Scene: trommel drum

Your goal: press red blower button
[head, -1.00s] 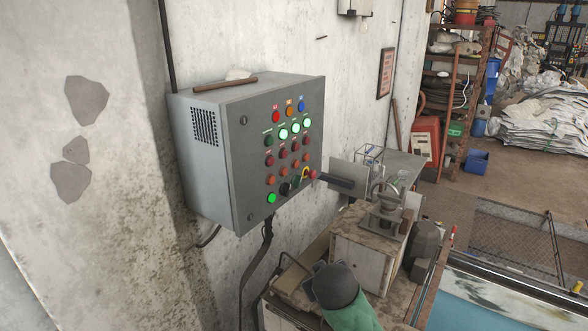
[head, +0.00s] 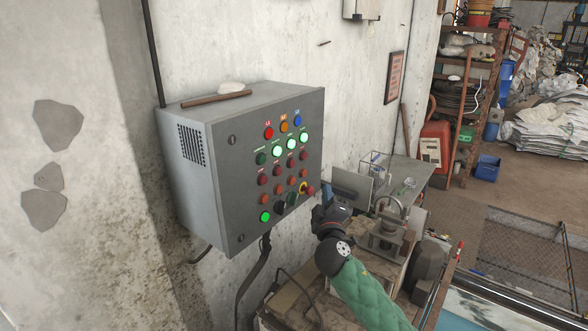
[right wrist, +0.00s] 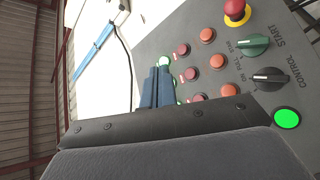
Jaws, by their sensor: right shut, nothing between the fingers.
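The grey control box (head: 226,180) hangs on the wall, with rows of red, orange, green and lit buttons on its front. Several dark red buttons (head: 277,171) sit in its middle rows. I cannot read which one is the blower button. My right gripper (head: 322,213) is low beside the box's right edge, its fingertips not clear there. In the right wrist view its two blue-grey fingers (right wrist: 158,84) are shut and empty, in front of the panel. They overlap a lit green button (right wrist: 164,62), near red buttons (right wrist: 182,49); contact cannot be told. My left gripper is not in view.
A red mushroom knob (head: 310,190) sticks out at the panel's lower right; it also shows in the right wrist view (right wrist: 235,9). A cluttered bench with a machine (head: 385,235) stands right of the box. A rod (head: 216,98) lies on the box top.

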